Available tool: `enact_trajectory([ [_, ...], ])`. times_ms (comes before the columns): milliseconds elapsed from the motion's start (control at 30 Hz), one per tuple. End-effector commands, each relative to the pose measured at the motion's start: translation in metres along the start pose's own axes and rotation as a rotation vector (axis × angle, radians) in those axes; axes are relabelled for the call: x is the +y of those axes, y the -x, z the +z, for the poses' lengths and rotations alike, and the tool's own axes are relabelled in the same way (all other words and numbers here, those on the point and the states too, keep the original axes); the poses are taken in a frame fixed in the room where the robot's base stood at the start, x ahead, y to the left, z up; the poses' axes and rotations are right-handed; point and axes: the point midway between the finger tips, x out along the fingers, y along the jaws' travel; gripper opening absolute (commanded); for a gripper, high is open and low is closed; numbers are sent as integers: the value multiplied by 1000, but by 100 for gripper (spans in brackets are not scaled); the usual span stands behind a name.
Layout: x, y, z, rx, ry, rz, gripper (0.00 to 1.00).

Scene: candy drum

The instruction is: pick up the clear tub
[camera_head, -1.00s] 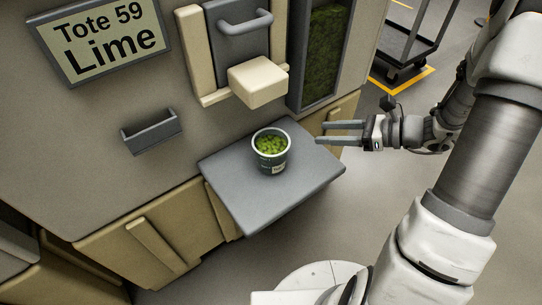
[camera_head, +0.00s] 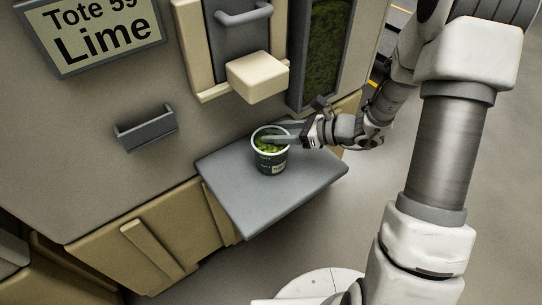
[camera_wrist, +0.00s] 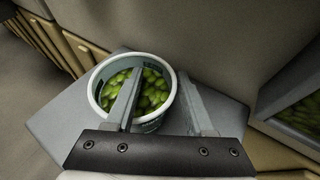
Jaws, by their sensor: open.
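The tub (camera_head: 271,163) stands upright on the grey shelf, with a pale rim and a dark green label around its side. It holds green candies. In the wrist view the tub (camera_wrist: 97,88) is left of centre, its lower part hidden by my gripper. My gripper (camera_head: 270,132) is open at the tub's top, coming from the right. In the wrist view one finger of my gripper (camera_wrist: 161,72) crosses over the tub's opening and the other lies outside its right rim. I cannot tell whether either finger touches the tub.
The grey shelf (camera_head: 240,195) juts from the cabinet and is otherwise bare. A cream block (camera_head: 257,78) overhangs behind the tub, below a grey handle (camera_head: 243,17). A small grey tray (camera_head: 147,132) is on the wall at left, under the Lime sign (camera_head: 98,38).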

Motion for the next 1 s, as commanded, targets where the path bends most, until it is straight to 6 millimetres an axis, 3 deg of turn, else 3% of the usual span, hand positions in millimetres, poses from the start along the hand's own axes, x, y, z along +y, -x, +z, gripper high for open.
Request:
enact_trajectory([
  [233, 0, -3, 0, 0, 0, -1, 54],
  [533, 0, -2, 0, 0, 0, -1, 2],
  [1000, 0, -3, 0, 1, -1, 0, 0],
])
